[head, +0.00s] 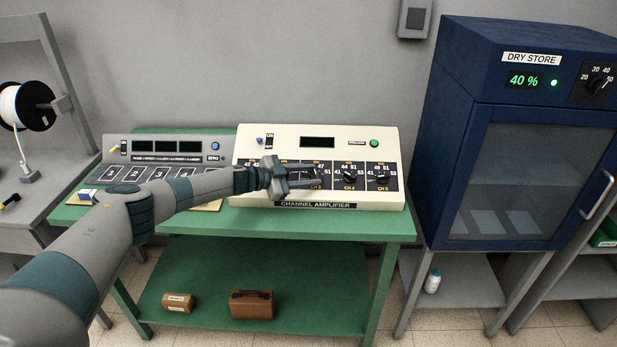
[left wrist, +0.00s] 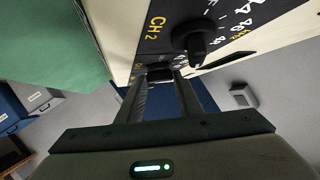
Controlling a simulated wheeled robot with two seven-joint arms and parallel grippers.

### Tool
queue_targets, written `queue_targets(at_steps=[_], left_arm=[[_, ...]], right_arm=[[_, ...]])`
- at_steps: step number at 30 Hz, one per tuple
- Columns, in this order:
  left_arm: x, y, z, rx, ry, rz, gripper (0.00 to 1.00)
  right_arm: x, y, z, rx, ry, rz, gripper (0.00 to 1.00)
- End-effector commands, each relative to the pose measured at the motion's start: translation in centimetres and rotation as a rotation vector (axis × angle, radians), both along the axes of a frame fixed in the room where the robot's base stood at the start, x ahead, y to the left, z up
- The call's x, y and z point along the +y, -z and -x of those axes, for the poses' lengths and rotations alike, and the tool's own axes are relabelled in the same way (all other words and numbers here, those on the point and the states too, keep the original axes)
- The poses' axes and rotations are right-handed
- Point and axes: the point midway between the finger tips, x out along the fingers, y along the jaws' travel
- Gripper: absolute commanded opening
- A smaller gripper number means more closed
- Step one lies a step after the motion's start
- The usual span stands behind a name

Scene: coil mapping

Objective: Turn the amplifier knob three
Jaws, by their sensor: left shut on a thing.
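The cream channel amplifier (head: 318,142) stands on the green bench, with a row of black knobs on its dark front panel. My left gripper (head: 317,176) reaches across the panel to the knob above the CH 3 label. In the left wrist view, my left gripper (left wrist: 163,82) is shut on a dark knob (left wrist: 159,72), knob three, mostly hidden between the fingers. Beside it is the CH 2 knob (left wrist: 195,42), apart from the fingers. The CH 4 knob (head: 349,176) and CH 5 knob (head: 382,176) are clear of my arm. Knob three's pointer cannot be read. My right gripper is not in view.
A grey unit with numbered pads (head: 160,148) stands left of the amplifier, partly behind my arm. The blue dry store cabinet (head: 470,60) is at the right. A brown case (head: 251,304) and a small box (head: 178,302) sit on the bench's lower shelf.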

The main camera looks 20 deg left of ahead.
Motion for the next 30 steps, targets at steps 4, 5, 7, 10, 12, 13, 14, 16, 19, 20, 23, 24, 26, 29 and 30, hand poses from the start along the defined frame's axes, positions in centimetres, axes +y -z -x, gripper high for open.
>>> queue_targets(at_steps=[4, 5, 7, 10, 12, 13, 14, 16, 19, 20, 23, 24, 26, 29, 30], left_arm=[[0.09, -0.19, -0.16, 0.0, 0.009, -0.006, 0.1], [0.09, -0.19, -0.15, 0.0, 0.009, -0.006, 0.1], [0.07, -0.2, -0.15, 0.0, 0.012, -0.007, 0.1], [0.06, -0.2, -0.14, 0.001, 0.012, -0.006, 0.1], [0.04, -0.21, -0.15, 0.0, 0.011, -0.006, 0.1], [0.04, -0.21, -0.15, 0.0, 0.011, -0.006, 0.1], [0.04, -0.21, -0.14, 0.0, 0.011, -0.006, 0.1], [0.03, -0.22, -0.15, 0.0, 0.011, -0.006, 0.42], [0.01, -0.18, -0.13, 0.0, 0.012, -0.007, 0.52], [0.0, -0.16, -0.12, 0.001, 0.012, -0.006, 0.52], [0.0, -0.12, -0.1, 0.001, 0.012, -0.006, 0.52], [-0.01, -0.1, -0.09, 0.001, 0.013, -0.007, 0.52], [0.0, -0.09, -0.07, 0.001, 0.012, -0.006, 0.52], [0.1, -0.09, 0.02, 0.002, 0.012, -0.007, 0.52], [0.18, -0.11, 0.09, 0.002, 0.012, -0.007, 0.52]], right_arm=[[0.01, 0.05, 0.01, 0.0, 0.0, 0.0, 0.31], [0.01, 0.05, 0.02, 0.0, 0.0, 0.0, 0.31], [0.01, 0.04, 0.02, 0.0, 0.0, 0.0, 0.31], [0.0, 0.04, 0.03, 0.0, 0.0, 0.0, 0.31], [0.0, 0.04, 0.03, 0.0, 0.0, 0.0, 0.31], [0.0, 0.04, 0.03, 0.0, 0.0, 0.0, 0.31], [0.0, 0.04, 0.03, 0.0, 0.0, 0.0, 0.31], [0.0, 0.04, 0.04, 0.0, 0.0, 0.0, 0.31], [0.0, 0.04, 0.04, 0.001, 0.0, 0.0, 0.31], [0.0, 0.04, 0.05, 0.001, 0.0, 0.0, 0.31], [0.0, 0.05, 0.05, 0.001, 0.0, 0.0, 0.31], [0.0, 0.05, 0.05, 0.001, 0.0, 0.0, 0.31], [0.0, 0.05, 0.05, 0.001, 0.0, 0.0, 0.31], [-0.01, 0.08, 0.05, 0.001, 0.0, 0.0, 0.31], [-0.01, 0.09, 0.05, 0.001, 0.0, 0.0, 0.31]])
